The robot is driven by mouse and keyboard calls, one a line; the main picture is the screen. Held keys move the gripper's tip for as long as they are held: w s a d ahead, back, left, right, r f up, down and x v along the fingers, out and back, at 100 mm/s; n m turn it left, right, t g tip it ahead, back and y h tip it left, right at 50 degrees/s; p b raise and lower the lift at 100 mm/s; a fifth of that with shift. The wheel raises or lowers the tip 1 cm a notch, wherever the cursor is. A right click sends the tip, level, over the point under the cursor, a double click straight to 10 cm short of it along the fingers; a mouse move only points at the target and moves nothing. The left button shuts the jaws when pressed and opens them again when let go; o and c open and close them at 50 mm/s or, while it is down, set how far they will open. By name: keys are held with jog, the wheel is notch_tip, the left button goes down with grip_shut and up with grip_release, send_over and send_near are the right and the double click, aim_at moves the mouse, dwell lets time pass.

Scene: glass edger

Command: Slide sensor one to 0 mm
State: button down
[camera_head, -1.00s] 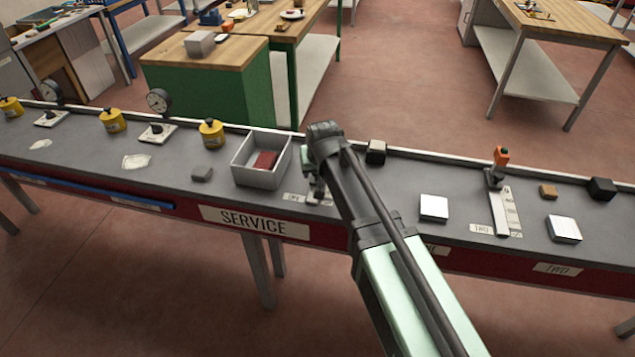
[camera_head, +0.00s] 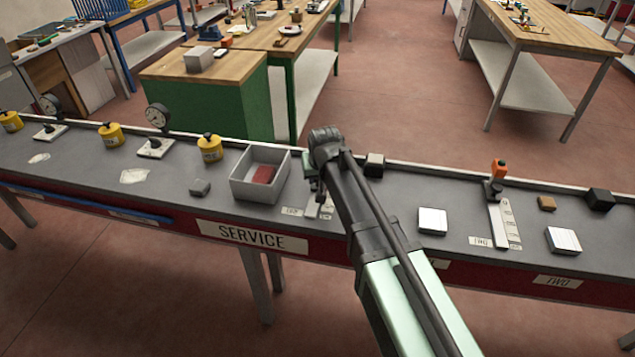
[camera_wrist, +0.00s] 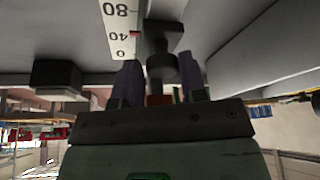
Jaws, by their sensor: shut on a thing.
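Sensor one is mostly hidden by my arm in the head view. Its "ONE" label (camera_head: 292,211) and part of its scale (camera_head: 326,207) show beside the arm. In the wrist view the scale (camera_wrist: 118,22) reads 80, 40 and 0, with 0 nearest my gripper. A small red pointer mark (camera_wrist: 134,35) sits about level with the 40. My gripper (camera_wrist: 160,78) is shut on the sensor's dark round slider post (camera_wrist: 161,68), one finger on each side. The fingertips are hidden in the head view.
A grey box (camera_head: 258,190) with a red block stands left of the arm. A dark block (camera_head: 374,165) sits behind it, and a white block (camera_head: 432,221) lies to the right. Sensor two (camera_head: 498,195), with an orange top, stands farther right.

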jog(key=w, duration=0.4)
jog(key=w+d, duration=0.1)
jog(key=w, duration=0.2)
jog(key=shift+r, duration=0.1)
jog(key=c, duration=0.8)
grip_release()
jog(key=shift+a, duration=0.1)
jog(key=p+v, duration=1)
jog(key=shift+s+r, duration=0.1)
jog(key=shift+r, duration=0.2)
